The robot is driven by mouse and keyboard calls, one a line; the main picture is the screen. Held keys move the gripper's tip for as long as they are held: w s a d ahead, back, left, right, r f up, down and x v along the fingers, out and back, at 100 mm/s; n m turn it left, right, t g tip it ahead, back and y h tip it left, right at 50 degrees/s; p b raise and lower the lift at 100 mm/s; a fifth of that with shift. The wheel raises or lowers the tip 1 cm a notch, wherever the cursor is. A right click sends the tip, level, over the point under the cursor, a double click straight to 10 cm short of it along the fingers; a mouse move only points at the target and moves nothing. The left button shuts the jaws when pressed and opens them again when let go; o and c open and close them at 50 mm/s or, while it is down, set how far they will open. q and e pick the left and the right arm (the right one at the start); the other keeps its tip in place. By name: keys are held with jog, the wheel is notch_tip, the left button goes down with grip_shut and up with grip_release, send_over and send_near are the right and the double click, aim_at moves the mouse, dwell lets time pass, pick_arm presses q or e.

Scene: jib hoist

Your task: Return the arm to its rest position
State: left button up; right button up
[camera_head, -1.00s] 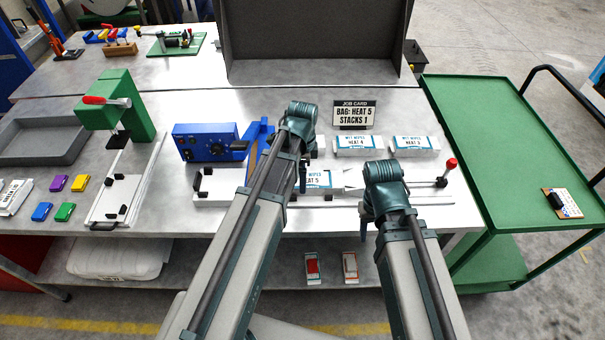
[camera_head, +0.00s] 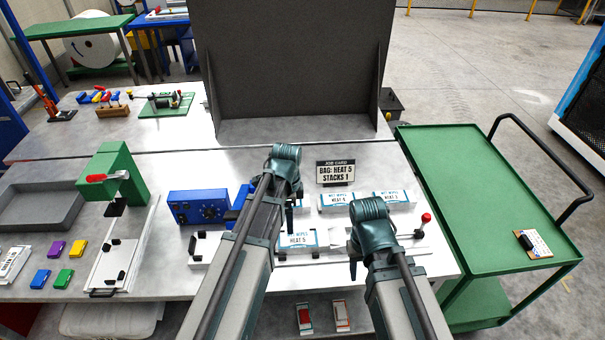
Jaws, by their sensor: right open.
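My left arm (camera_head: 246,248) reaches up over the workbench from the bottom. Its gripper (camera_head: 290,217) is mostly hidden behind the wrist, beside the HEAT 5 wipes pack, and I cannot tell its jaws. My right arm (camera_head: 398,295) is to the right of it, with its wrist (camera_head: 372,224) near the bench's front edge. My right gripper (camera_head: 353,267) points down there, small and dark. It is open, and nothing shows in it. The HEAT 5 pack (camera_head: 297,240) lies on the bench between the two arms, partly covered by the left one.
The HEAT 4 pack (camera_head: 334,199) and another pack (camera_head: 394,197) lie behind, below the job card (camera_head: 336,173). A blue control box (camera_head: 196,207) and green press (camera_head: 121,175) stand left. A red-knobbed lever (camera_head: 425,218) is right of my right wrist. A green cart (camera_head: 465,190) stands beyond.

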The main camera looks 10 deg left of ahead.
pick_arm(q)
jog(key=s+d+f+n+y+b, duration=0.1)
jog(key=s+d+f+n+b, duration=0.3)
jog(key=s+d+n, duration=0.6)
jog(key=s+n, duration=0.1)
jog(key=s, duration=0.3)
jog(key=shift+s+d, duration=0.15)
jog(key=shift+d, duration=0.1)
